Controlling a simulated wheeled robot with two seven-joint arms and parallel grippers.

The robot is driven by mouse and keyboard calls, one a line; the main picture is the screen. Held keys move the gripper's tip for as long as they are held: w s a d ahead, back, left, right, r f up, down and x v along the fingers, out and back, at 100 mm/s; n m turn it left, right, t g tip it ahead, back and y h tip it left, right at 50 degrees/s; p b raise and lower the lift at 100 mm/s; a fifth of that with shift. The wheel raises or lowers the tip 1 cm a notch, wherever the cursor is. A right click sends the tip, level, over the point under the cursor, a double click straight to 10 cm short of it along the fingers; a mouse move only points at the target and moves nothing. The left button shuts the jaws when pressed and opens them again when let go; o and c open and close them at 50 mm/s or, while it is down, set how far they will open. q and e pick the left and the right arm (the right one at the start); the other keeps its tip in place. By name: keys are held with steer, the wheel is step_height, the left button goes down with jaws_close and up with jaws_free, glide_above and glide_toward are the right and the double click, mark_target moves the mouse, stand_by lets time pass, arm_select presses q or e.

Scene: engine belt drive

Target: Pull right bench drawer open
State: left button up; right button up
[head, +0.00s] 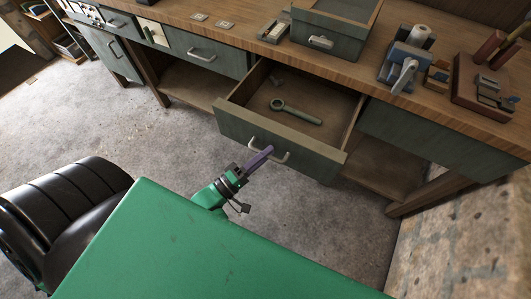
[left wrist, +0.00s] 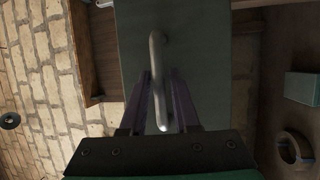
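The green bench drawer (head: 232,128) stands well open under the wooden bench top, and its inside shows. Its pale metal handle (head: 268,153) is on the front panel. My left gripper (head: 268,151) is at this handle. In the left wrist view the handle (left wrist: 157,60) runs between my two dark purple fingers (left wrist: 160,78). The fingers are apart, one on each side, with a small gap visible beside the bar. The drawer front (left wrist: 215,60) fills the middle there. My right gripper is in neither view.
A wrench (head: 297,113) lies in the drawer. On the bench top (head: 240,27) are a green box (head: 335,30), a vise-like blue tool (head: 403,65) and a tool tray (head: 485,95). A closed drawer (head: 205,52) is to the left. A stone wall (head: 460,245) stands at right; floor (head: 150,130) is clear.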

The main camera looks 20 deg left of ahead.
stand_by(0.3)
arm_select(q)
steer(key=b+v, duration=0.1)
steer(key=v, duration=1.3)
steer(key=shift+s+b, duration=0.25)
steer(key=shift+b, duration=0.1)
steer(key=shift+a+f, duration=0.1)
steer(key=s+a+f+m+g+y+p, duration=0.1)
steer(key=a+f+m+g+y, duration=0.15)
steer(key=f, duration=0.55)
steer(key=a+f+m+g+y+p, duration=0.2)
steer(key=f+m+g, duration=0.15)
steer(key=f, duration=0.45)
steer(key=s+a+f+m+g+y+p, duration=0.1)
steer(key=a+f+m+g+y, duration=0.15)
steer(key=f, duration=0.55)
steer(key=s+d+f+m+g+y+p, duration=0.1)
steer(key=s+d+f+m+g+y, duration=0.1)
steer(key=s+f+m+g, duration=0.4)
steer(key=s+f+g, duration=0.1)
steer(key=s+g, duration=0.1)
steer(key=s, duration=0.2)
steer(key=shift+s+d+f+p, duration=0.2)
steer(key=shift+s+d+p, duration=0.1)
steer(key=shift+s, duration=0.1)
